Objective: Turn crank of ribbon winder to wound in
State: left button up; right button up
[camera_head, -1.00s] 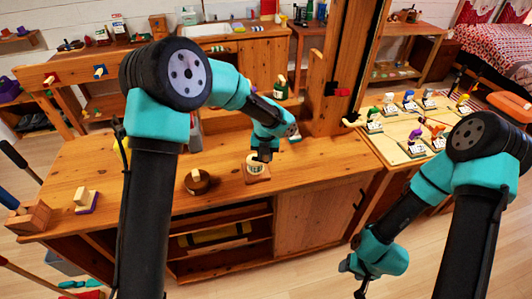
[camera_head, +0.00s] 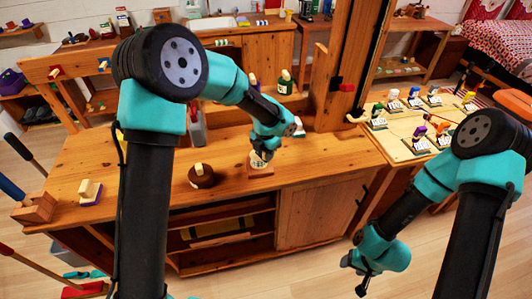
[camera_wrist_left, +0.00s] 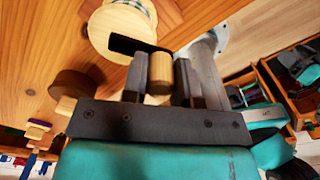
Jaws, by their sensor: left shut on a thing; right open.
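The ribbon winder (camera_head: 261,170) stands on the wooden workbench, partly hidden behind my left gripper in the head view. In the left wrist view its pale round wooden drum (camera_wrist_left: 108,32) shows, with a black crank arm (camera_wrist_left: 126,45) across it and a wooden crank knob (camera_wrist_left: 160,74). My left gripper (camera_head: 262,155) is over the winder, its fingers (camera_wrist_left: 160,85) on either side of the knob and shut on it. My right gripper (camera_head: 363,282) is open and empty, low in front of the bench at the right, away from the winder.
A dark brown round thing with a pale top piece (camera_head: 201,177) sits left of the winder. A purple-based block (camera_head: 90,193) is at the bench's left end. A wooden post (camera_head: 335,75) rises behind. A board with several small figures (camera_head: 405,130) is at right.

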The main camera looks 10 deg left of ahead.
pick_arm(q)
jog(key=o, duration=0.9)
jog(key=shift+o, duration=0.2)
jog(key=shift+r, duration=0.15)
